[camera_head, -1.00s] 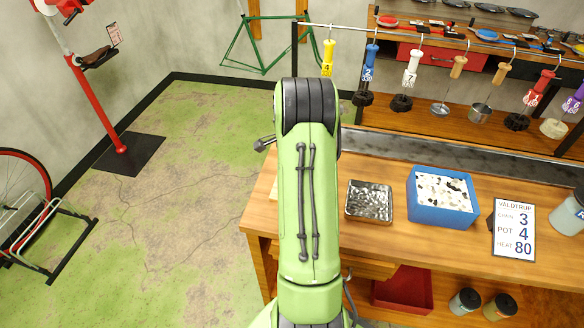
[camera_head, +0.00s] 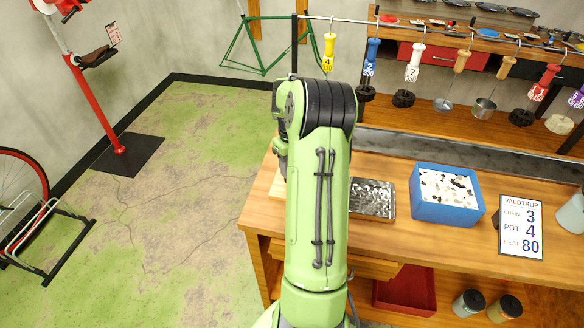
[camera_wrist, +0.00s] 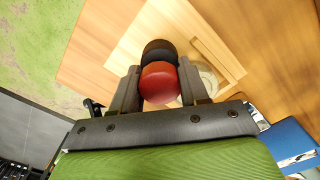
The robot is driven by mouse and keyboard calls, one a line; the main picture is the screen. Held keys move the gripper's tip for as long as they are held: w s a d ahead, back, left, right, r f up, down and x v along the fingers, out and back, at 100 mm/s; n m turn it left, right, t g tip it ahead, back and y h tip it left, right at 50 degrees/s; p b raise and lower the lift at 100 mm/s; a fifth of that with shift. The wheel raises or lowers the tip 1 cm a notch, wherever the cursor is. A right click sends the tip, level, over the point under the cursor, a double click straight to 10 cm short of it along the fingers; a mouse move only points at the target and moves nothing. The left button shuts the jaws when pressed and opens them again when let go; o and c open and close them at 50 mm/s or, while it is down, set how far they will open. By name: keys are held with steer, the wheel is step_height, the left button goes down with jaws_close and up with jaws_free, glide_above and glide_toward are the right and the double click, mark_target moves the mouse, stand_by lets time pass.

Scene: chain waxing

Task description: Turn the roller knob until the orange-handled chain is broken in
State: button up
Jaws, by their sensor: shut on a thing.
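In the wrist view, my gripper (camera_wrist: 159,88) is shut on a rounded red knob (camera_wrist: 158,80), with one finger on each side of it. A dark round part (camera_wrist: 158,49) sits just beyond the knob, over a light wooden board (camera_wrist: 205,35). A pale round shape (camera_wrist: 207,76) shows partly behind the right finger. In the head view, my arm hides the gripper and the knob. I cannot make out an orange-handled chain in either view.
A metal tray (camera_head: 373,200), a blue bin (camera_head: 445,208) of white and dark pieces and a sign (camera_head: 521,228) reading chain 3, pot 4, heat 80 stand on the workbench (camera_head: 400,247). Several handled tools hang from a rail (camera_head: 420,27) behind.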

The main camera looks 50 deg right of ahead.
steer(key=n, duration=0.3)
steer(key=shift+n+p, duration=0.4)
steer(key=n, duration=0.4)
steer(key=shift+p, duration=0.3)
steer(key=n, duration=0.8)
steer(key=shift+n+p, duration=0.3)
steer(key=shift+p, duration=0.05)
steer(key=o, duration=1.2)
step_height(320, 180, up, 10)
steer(key=p, duration=0.8)
steer(key=shift+r, duration=0.25)
steer(key=shift+f, duration=0.25)
